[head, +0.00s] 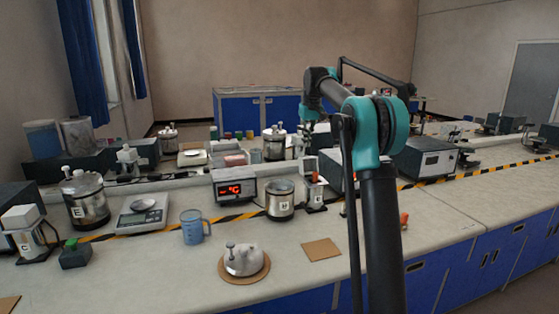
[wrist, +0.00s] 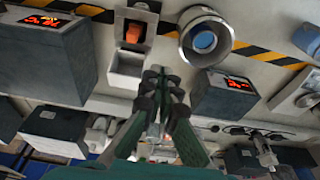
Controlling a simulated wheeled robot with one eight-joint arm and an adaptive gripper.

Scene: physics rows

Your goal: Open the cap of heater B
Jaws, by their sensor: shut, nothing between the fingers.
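A steel heater pot (head: 280,206) with a small white label stands on the bench, right of a box with a red display; its letter is hard to read. Its top looks open, without a cap. In the wrist view an open steel pot (wrist: 225,45) shows a blue inside. A pale cap with an upright knob (head: 243,260) lies on a round brown mat (head: 229,279) at the bench front. My gripper (wrist: 160,74) is shut and empty, and appears apart from the open pot. In the head view its fingertips cannot be made out clearly.
A lidded pot marked E (head: 88,207), a scale (head: 142,216) and a blue beaker (head: 192,227) stand to the left. A display box (head: 234,187) and a small white-and-red device (head: 315,190) flank the open pot. A square brown mat (head: 321,249) is bare.

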